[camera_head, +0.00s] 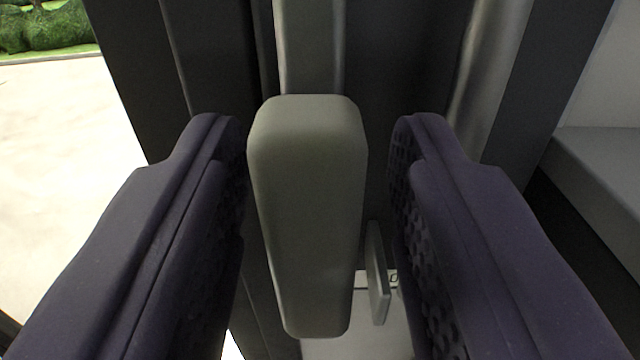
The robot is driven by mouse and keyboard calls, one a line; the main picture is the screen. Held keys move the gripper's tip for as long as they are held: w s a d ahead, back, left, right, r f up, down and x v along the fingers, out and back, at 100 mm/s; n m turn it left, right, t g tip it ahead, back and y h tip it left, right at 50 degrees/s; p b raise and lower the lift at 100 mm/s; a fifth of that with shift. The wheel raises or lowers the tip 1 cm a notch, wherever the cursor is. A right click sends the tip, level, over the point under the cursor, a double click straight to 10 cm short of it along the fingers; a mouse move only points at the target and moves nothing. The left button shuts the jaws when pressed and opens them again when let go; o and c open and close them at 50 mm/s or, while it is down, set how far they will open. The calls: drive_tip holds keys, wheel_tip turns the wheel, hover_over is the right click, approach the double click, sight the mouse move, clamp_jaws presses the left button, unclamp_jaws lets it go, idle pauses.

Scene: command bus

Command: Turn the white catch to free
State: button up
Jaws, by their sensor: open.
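My gripper (316,130) is open, with one dark purple finger on each side of the picture. Between the fingers is an upright, rounded, pale grey block-like handle (308,215). The left finger is very close to its left side, and I cannot tell whether they touch; a gap shows on the right. I cannot tell for sure which of these two is the white catch.
A grey vertical bar (310,45) rises behind the block. Dark frame panels (405,80) stand behind it, with a metallic post (487,70) to the right. A grey ledge (600,180) lies at far right. Bright pavement and hedges (45,30) show outside at left.

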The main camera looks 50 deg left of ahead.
drive_tip(key=b+v, duration=0.1)
drive_tip(key=v, duration=0.5)
drive_tip(key=shift+s+d, duration=0.25)
drive_tip(key=w+d+r+m+t+h, duration=0.1)
drive_tip(key=d+r+m+t+h, duration=0.35)
drive_tip(key=d+r+h, duration=0.9)
drive_tip(key=s+d+r+m, duration=0.3)
drive_tip(key=s+d+r, duration=0.5)
drive_tip(key=d, duration=0.2)
drive_tip(key=s+d+r+m, duration=0.2)
drive_tip(key=s+d+r, duration=0.6)
drive_tip(key=d, duration=0.3)
wheel_tip(320, 180, down, 31)
drive_tip(key=b, duration=3)
drive_tip(key=shift+w+a+g, duration=0.35)
drive_tip(key=shift+w, duration=0.05)
